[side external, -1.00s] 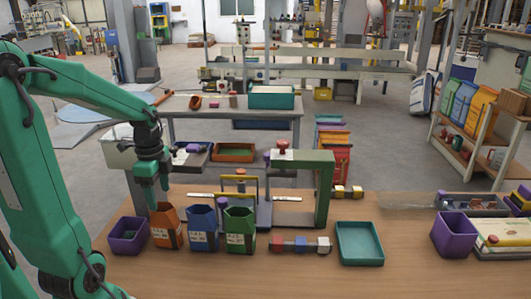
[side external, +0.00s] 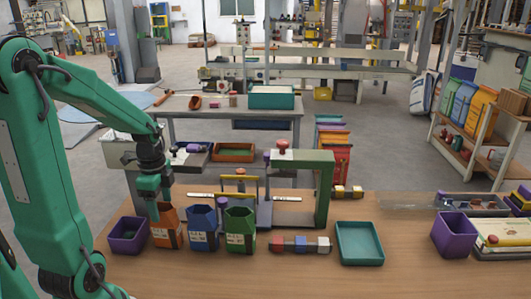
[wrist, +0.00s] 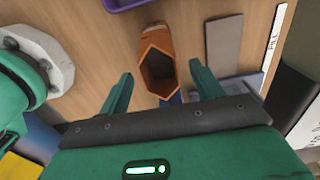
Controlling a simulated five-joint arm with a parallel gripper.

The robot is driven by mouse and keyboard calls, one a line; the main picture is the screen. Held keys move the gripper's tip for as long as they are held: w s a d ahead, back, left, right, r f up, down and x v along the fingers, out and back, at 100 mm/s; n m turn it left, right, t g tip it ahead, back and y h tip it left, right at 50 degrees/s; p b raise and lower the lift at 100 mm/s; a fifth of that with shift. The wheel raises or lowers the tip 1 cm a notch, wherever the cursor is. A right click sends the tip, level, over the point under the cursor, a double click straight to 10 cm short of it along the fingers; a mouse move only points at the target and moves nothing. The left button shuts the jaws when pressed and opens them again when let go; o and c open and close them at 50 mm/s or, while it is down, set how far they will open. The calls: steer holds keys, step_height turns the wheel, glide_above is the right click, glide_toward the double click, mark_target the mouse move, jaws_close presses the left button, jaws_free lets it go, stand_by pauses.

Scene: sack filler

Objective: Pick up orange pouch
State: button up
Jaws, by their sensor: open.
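The orange pouch (side external: 165,232) stands upright and open-topped on the wooden table, just right of a purple bin and left of the blue pouch. In the wrist view the orange pouch (wrist: 155,45) shows from above, with its dark opening between my two fingers. My gripper (side external: 151,209) hangs pointing down at the pouch's upper left. In the wrist view my gripper (wrist: 160,72) is open and empty, with one finger on each side of the pouch. I cannot tell how far the fingertips are above the rim.
A blue pouch (side external: 203,230) and a green pouch (side external: 240,232) stand close to the right. The purple bin (side external: 128,236) is close on the left. A green frame (side external: 325,190) rises further right, beside a teal tray (side external: 360,244). The table front is clear.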

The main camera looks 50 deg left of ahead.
mark_target(163, 215)
steer(key=shift+f, duration=2.05)
steer(key=c, duration=1)
steer(key=shift+c, duration=0.2)
steer(key=shift+r, duration=0.15)
step_height(163, 215, up, 18)
